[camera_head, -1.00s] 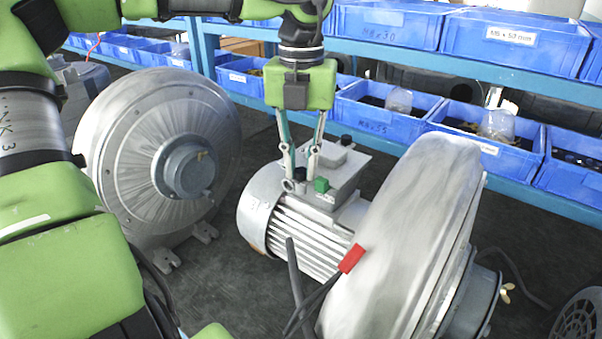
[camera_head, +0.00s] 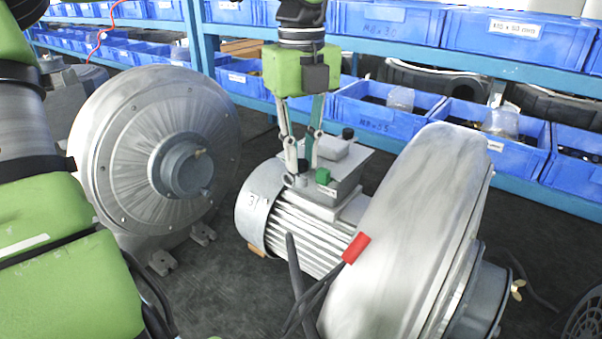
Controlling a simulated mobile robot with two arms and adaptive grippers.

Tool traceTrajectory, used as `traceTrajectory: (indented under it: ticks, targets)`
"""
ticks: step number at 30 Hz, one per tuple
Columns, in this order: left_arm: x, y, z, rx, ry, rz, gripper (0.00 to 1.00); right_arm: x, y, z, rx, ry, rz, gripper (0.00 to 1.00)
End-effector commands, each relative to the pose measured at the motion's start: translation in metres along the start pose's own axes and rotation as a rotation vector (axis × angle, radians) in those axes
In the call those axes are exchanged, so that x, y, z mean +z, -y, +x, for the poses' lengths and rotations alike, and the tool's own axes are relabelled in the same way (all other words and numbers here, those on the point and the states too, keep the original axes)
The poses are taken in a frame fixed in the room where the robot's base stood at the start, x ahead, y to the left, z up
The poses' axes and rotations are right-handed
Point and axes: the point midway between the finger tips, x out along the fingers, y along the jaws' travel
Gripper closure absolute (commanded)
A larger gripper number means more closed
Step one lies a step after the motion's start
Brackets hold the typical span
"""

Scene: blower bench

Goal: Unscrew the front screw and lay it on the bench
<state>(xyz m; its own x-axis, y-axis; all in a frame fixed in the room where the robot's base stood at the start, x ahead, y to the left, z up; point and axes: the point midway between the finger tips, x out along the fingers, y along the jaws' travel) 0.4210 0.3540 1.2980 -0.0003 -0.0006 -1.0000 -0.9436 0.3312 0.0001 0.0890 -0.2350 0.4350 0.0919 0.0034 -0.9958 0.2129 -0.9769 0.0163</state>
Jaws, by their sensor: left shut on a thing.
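The blower motor (camera_head: 310,235) lies on the bench, with a grey terminal box (camera_head: 338,180) on top of it. My left gripper (camera_head: 297,179) points straight down at the near left corner of this box. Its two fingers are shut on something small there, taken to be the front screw. The screw itself is mostly hidden by the fingertips, and I cannot tell how far it stands out of the box. My right gripper is not in view.
A large round blower (camera_head: 120,150) stands at left, and the motor's pale fan housing (camera_head: 410,235) at right. Black cables with a red connector (camera_head: 356,248) rise in front. Blue bins (camera_head: 385,115) fill shelves behind.

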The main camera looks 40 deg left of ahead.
Motion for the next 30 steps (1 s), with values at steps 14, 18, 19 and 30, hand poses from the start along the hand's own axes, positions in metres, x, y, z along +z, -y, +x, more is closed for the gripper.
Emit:
traceTrajectory:
  ticks: [14, 18, 19, 30]
  targets:
    - [0.0001, 0.0009, -0.0008, -0.004, 0.0, -0.618, 1.0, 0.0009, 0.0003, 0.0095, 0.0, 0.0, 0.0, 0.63]
    - [0.0001, 0.0009, -0.001, -0.004, -0.001, -0.802, 1.0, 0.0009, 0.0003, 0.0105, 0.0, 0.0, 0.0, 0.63]
    - [0.0001, 0.0009, -0.0011, -0.005, -0.001, -0.84, 1.0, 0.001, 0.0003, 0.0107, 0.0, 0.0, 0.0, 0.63]
    - [0.0, 0.0008, -0.0014, -0.005, -0.002, -1.326, 1.0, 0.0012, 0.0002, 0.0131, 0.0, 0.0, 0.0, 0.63]
